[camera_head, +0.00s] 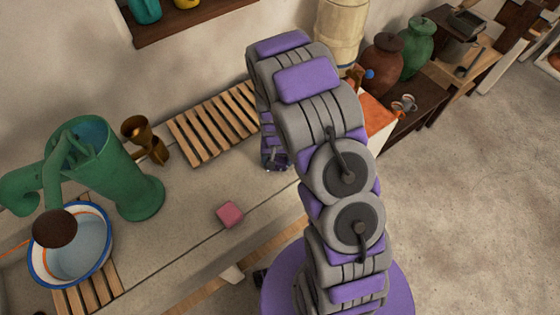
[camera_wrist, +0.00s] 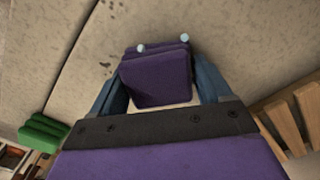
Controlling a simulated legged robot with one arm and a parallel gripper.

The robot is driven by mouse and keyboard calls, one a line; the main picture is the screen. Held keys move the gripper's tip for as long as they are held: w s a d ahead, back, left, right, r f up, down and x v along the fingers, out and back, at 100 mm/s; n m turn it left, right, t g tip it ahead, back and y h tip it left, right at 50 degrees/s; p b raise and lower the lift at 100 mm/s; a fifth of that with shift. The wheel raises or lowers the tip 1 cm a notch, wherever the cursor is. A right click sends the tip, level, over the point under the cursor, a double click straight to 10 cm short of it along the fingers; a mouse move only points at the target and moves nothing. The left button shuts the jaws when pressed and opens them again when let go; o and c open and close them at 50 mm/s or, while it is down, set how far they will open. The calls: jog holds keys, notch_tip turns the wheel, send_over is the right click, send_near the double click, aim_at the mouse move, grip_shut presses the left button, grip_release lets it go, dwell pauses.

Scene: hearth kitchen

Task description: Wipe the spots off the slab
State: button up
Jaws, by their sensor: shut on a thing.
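The slab (camera_head: 190,235) is the pale stone counter along the wall. It also fills much of the wrist view (camera_wrist: 50,45), where small dark spots (camera_wrist: 105,65) show on it, with more near the top edge. My gripper (camera_wrist: 158,80) has its blue fingers on both sides of a purple block (camera_wrist: 155,77) and is shut on it. I cannot tell whether the block touches the slab. In the head view my gripper (camera_head: 275,160) is small and partly hidden by my arm, over the slab's right part.
A pink block (camera_head: 229,214) lies on the slab's front part. A slatted wooden rack (camera_head: 213,122) lies at the back, beside a brass cup (camera_head: 146,139). A green pump (camera_head: 103,170) and a blue-rimmed basin (camera_head: 36,268) stand left. The slab between pink block and rack is clear.

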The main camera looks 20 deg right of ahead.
jog(key=shift+w+a+p, duration=0.25)
jog(key=shift+w+a, duration=0.05)
jog(key=shift+w, duration=0.5)
jog(key=shift+w+a+p, duration=0.25)
jog(key=shift+w, duration=0.55)
jog(key=shift+w+d, duration=0.4)
jog(key=shift+d, duration=0.35)
jog(key=shift+w+d, duration=0.1)
jog(key=shift+d, duration=0.6)
jog(key=shift+s+d+r, duration=0.1)
jog(key=shift+s+d, duration=0.15)
jog(key=shift+s, duration=0.4)
jog(key=shift+s+d, duration=0.2)
jog(key=shift+s, duration=0.45)
jog(key=shift+s+d, duration=0.3)
jog(key=shift+s, duration=0.75)
jog(key=shift+s+d, duration=0.25)
jog(key=shift+s, duration=0.8)
jog(key=shift+s+d, duration=0.3)
jog(key=shift+s, duration=0.5)
jog(key=shift+s+d, duration=0.3)
jog(key=shift+s, duration=0.45)
jog(key=shift+s+d, duration=0.25)
jog(key=shift+s, duration=0.6)
jog(key=shift+s+d, duration=0.2)
jog(key=shift+s, duration=0.6)
jog(key=shift+w, duration=0.1)
